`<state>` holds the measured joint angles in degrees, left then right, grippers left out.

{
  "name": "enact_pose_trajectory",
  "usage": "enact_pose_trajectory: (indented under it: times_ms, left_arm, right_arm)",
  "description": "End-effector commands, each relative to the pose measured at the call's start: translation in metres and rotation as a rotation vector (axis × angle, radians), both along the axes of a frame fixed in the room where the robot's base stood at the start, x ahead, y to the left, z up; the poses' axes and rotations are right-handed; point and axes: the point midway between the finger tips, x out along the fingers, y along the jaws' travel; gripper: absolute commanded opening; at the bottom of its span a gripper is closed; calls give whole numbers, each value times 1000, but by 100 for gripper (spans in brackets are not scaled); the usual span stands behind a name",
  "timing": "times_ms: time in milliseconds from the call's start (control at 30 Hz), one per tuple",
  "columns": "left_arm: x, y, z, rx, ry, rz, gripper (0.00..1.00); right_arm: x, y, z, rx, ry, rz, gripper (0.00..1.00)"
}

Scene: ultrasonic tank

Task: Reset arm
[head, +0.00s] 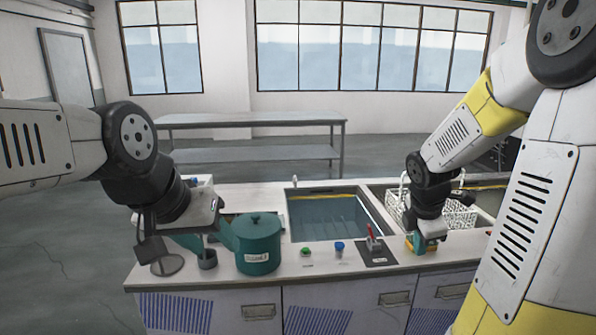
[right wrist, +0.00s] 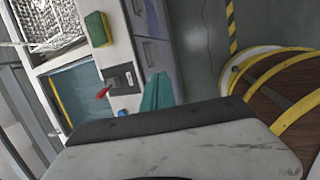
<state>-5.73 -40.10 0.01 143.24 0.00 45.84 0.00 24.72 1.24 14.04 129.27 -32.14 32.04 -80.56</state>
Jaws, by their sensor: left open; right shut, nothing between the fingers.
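My left gripper (head: 206,240) is at the counter's left end in the head view. Its teal fingers are apart, just left of a teal lidded pot (head: 258,246). Whether a finger touches the pot I cannot tell. My right gripper (head: 420,244) points down over the right part of the counter, fingers shut and empty. Its teal fingers also show in the right wrist view (right wrist: 158,92). A green and yellow sponge (right wrist: 98,29) lies on the counter; in the head view it is mostly hidden behind the right gripper.
A water-filled tank (head: 335,215) is set in the counter. A white wire basket (head: 460,215) is at the right. A red lever switch (head: 371,238), a green button (head: 305,251) and a blue button (head: 339,248) line the front.

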Motion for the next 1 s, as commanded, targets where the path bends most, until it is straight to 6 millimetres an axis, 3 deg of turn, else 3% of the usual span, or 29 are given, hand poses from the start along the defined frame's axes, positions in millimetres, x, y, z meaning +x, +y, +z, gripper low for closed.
enact_pose_trajectory:
  times_ms: [33, 200, 300, 500, 667, 1000]
  left_arm:
    - [0, 0, 0, 0, 0, 0, 52]
    - [0, 0, 0, 0, 0, 0, 52]
    - [0, 0, 0, 0, 0, 0, 52]
    - [0, 0, 0, 0, 0, 0, 52]
    - [0, 0, 0, 0, 0, 0, 52]
    - [0, 0, 0, 0, 0, 0, 52]
  right_arm:
    - [-11, 17, 24, 48, -59, -130, 0]
    - [-58, 67, 75, 311, -211, -611, 0]
    - [-89, 96, 96, 506, -257, -872, 0]
    - [-136, 138, 117, 831, -234, -1248, 0]
    - [-153, 152, 123, 943, -190, -1379, 0]
    - [-154, 153, 123, 951, -187, -1388, 0]
